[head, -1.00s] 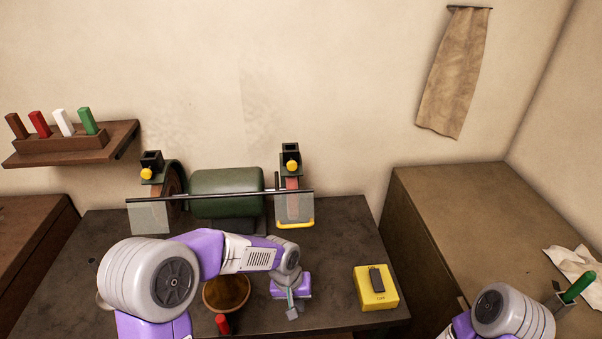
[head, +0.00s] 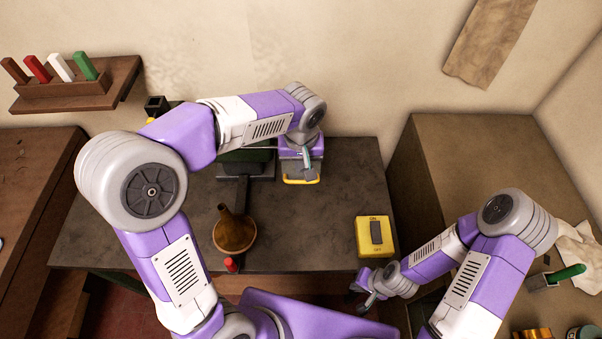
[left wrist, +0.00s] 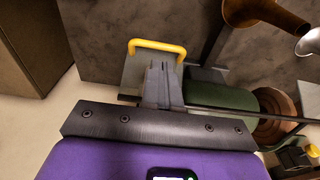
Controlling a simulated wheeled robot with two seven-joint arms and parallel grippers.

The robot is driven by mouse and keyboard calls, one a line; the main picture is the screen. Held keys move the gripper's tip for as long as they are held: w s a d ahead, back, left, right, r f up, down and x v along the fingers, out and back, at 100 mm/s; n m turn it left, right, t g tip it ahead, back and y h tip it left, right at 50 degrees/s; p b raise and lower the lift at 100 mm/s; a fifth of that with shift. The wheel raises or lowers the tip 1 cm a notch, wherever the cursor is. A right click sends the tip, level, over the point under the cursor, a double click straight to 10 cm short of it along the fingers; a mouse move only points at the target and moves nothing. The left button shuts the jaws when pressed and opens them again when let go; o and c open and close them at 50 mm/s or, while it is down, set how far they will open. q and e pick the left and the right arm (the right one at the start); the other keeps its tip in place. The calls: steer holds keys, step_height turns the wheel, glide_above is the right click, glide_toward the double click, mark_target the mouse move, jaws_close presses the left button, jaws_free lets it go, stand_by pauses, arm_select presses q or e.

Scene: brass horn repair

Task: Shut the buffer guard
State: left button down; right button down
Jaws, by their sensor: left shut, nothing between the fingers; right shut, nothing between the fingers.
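The buffer's right-hand guard, a greyish see-through plate, has a yellow handle (head: 302,181) along its lower edge. The handle also shows in the left wrist view (left wrist: 158,44), just beyond my fingertips, with the guard plate (left wrist: 133,78) beside them. My left gripper (head: 307,168) is shut and empty, over the guard; its closed fingers (left wrist: 160,75) look very near the plate, but I cannot tell if they touch. My arm hides most of the green buffer motor (head: 245,160), which also shows in the left wrist view (left wrist: 222,97). My right gripper (head: 362,299) is shut and empty, low by the bench's front edge.
A yellow ON/OFF switch box (head: 376,238) sits front right on the dark bench (head: 340,205). A brass horn bell (head: 235,233) and a red-ended item (head: 231,265) are front centre. A dark rod (left wrist: 225,113) crosses near my left fingers. A brown cabinet (head: 460,150) stands right.

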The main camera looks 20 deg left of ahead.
mark_target(301, 181)
arm_select(q)
steer(key=f, duration=0.4)
steer(key=w+f, duration=0.1)
steer(key=f, duration=0.1)
steer(key=shift+a+f, duration=0.1)
steer(key=shift+f, duration=0.25)
arm_select(e)
steer(key=shift+w+r, duration=0.1)
steer(key=shift+r, duration=0.15)
steer(key=shift+f, duration=0.1)
